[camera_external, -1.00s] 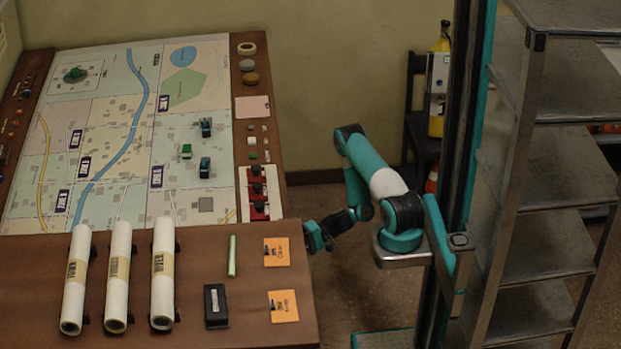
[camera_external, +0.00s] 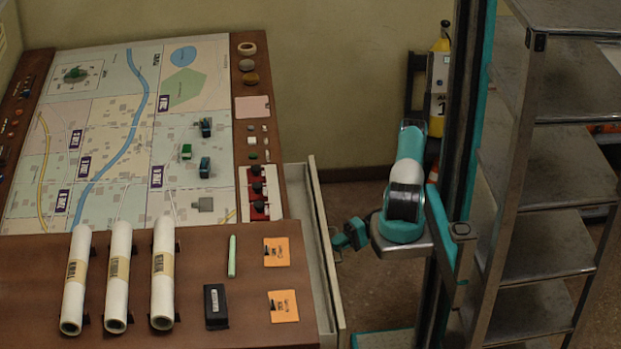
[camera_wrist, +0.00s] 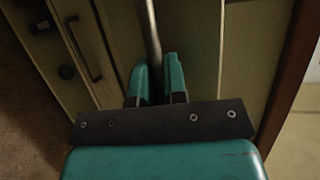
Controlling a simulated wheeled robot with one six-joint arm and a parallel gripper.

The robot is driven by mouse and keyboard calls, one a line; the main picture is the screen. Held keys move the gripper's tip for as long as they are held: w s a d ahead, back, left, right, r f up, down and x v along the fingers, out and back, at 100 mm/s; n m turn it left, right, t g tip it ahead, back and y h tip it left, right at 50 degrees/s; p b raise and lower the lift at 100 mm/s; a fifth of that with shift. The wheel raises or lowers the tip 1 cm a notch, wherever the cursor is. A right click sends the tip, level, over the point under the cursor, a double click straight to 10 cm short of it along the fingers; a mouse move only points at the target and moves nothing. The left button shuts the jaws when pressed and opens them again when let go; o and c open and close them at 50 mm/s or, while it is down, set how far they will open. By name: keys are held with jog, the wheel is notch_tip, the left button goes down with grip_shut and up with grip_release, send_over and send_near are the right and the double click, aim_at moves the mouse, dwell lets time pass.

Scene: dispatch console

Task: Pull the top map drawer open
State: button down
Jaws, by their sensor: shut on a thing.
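The top map drawer (camera_external: 325,250) stands partly out from the right side of the map table, with its pale interior and front panel showing in the external view. My gripper (camera_external: 345,237) is at the outer face of that front panel. In the wrist view, my gripper's teal fingers (camera_wrist: 158,82) are shut on the drawer's bar handle (camera_wrist: 152,30), which runs up between them.
The map table (camera_external: 190,285) carries rolled maps (camera_external: 120,275), a dark box (camera_external: 215,305) and orange cards (camera_external: 284,306). A metal shelf (camera_external: 545,190) stands at the right. Another drawer handle (camera_wrist: 85,50) shows in the wrist view. Bare floor lies between drawer and my base.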

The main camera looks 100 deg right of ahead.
jog(key=shift+d, duration=0.1)
jog(key=c, duration=1.2)
grip_release()
jog(key=shift+s+d+r+p, duration=0.25)
jog(key=shift+s+r, duration=0.2)
jog(key=shift+r, duration=0.8)
jog(key=shift+s+d+r+p, duration=0.1)
jog(key=shift+s+r+p, duration=0.3)
jog(key=shift+r, duration=0.9)
jog(key=shift+s+d+r+p, duration=0.2)
jog(key=shift+s+r, duration=0.3)
jog(key=shift+r, duration=0.75)
jog(key=shift+o, duration=0.2)
